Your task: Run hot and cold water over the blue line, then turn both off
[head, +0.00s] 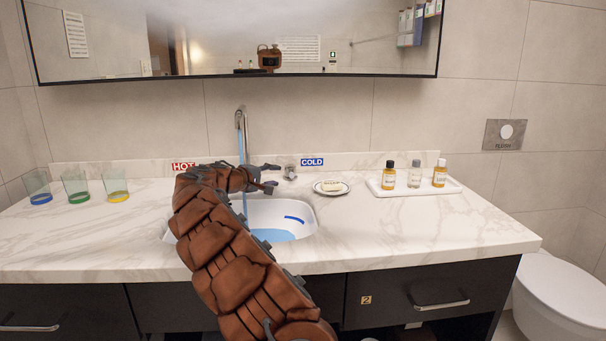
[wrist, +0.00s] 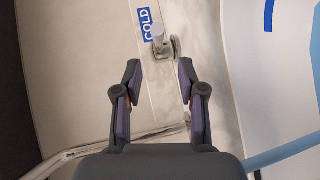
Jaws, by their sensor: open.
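The white basin (head: 305,232) has a short blue line (head: 294,219) on its inner wall, also seen in the wrist view (wrist: 269,15). A blue water stream (head: 241,150) runs from the tall faucet (head: 246,130), and it also shows in the wrist view (wrist: 285,155). Blue water (head: 273,236) pools at the bottom, its visible surface below the line. My gripper (head: 275,177) is open and empty. The cold handle (wrist: 158,40) is ahead of its fingertips (wrist: 160,80), apart from them, beside the blue COLD label (head: 312,161). My arm hides the hot handle below the red HOT label (head: 184,166).
A soap dish (head: 319,190) stands just right of the cold handle (head: 290,173). A tray (head: 388,193) with small bottles is farther right. Three glasses (head: 77,189) stand at the left. A mirror (head: 220,72) hangs above. The front right counter is clear.

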